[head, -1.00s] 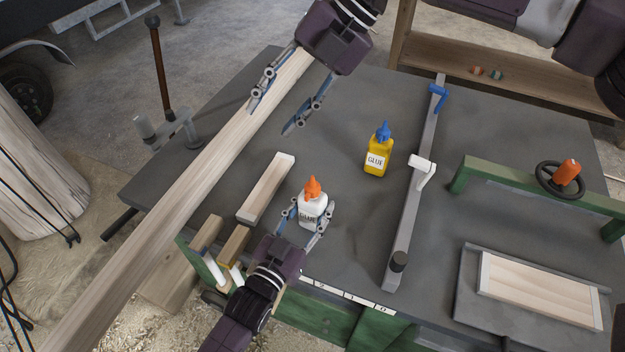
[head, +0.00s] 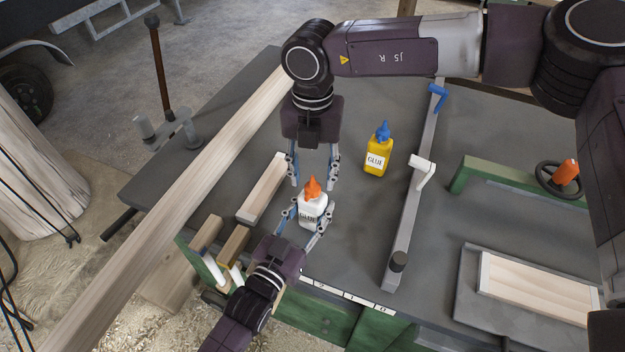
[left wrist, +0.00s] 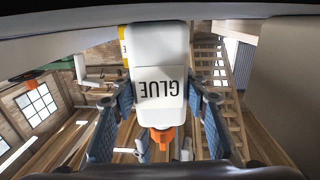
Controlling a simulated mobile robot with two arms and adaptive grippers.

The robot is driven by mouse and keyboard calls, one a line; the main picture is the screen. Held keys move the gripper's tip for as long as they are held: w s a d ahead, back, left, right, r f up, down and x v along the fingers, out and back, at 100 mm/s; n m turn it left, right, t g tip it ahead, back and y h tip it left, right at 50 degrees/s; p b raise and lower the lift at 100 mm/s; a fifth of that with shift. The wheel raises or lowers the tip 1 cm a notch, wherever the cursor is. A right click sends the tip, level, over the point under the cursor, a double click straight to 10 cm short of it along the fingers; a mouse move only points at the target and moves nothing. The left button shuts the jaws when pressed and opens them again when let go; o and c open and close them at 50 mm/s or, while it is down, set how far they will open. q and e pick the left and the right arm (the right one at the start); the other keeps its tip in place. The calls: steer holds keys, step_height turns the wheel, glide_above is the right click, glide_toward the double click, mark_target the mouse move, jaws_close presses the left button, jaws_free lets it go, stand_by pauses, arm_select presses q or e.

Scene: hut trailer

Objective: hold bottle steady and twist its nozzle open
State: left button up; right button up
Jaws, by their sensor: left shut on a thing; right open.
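A white glue bottle (head: 312,211) with an orange nozzle (head: 313,187) stands upright on the dark workbench top (head: 350,240). My left gripper (head: 314,214) is shut on the bottle's body from the near side. In the left wrist view the bottle (left wrist: 160,75), with its GLUE label, and the orange nozzle (left wrist: 162,138) appear upside down between the fingers (left wrist: 155,120). My right gripper (head: 313,184) is open above the bench, its fingers pointing down on either side of the nozzle. Whether they touch it I cannot tell.
A yellow glue bottle (head: 377,158) with a blue nozzle stands right of my right gripper. A grey bar clamp (head: 405,220) lies beyond it. A short wood block (head: 265,188) and a long plank (head: 190,180) are on the left. A framed panel (head: 535,290) lies at the right.

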mark_target(311, 187)
steer(key=shift+f, duration=1.15)
jaws_close()
